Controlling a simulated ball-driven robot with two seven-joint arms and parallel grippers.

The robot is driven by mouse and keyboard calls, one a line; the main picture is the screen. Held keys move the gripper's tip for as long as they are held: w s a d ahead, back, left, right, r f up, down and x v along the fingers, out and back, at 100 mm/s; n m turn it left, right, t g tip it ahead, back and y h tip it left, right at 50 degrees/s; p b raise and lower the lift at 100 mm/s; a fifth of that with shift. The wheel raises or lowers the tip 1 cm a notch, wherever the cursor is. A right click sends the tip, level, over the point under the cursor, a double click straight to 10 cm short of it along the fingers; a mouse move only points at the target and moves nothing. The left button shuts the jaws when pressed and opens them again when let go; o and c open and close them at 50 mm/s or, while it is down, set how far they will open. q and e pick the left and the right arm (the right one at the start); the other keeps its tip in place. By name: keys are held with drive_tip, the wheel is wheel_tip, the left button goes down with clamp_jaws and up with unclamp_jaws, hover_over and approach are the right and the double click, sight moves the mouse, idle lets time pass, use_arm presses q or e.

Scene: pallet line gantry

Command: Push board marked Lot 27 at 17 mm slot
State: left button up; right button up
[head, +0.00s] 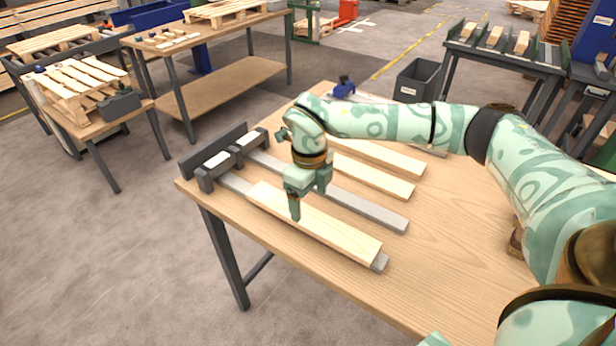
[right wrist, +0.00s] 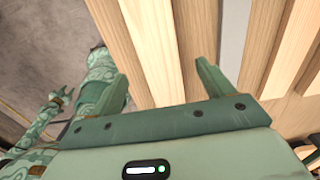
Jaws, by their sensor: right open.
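Pale wooden boards lie in a row on the wooden table in the head view. Small white labels sit on the stop blocks, too small to read, so I cannot tell which slot is 17 mm or which board is Lot 27. My right gripper (head: 295,212) points down over the nearest board. In the right wrist view its open fingers (right wrist: 162,75) stand apart, with a board (right wrist: 150,45) beneath; contact is unclear.
A grey rail (head: 335,196) without a board runs behind the nearest board, and more boards (head: 372,175) lie beyond it. A dark backstop (head: 213,148) closes the table's left end. The table's right part (head: 450,240) is bare. A grey bin (head: 416,82) stands behind.

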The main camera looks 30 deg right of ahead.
sight(309, 217)
wheel_tip(309, 217, down, 4)
drive_tip(key=shift+a+f+b, duration=0.1)
drive_tip(key=shift+f+b, duration=0.15)
drive_tip(key=shift+b, duration=0.2)
drive_tip(key=shift+f, duration=0.4)
drive_tip(key=c, duration=1.2)
drive_tip(key=shift+s+f, duration=0.1)
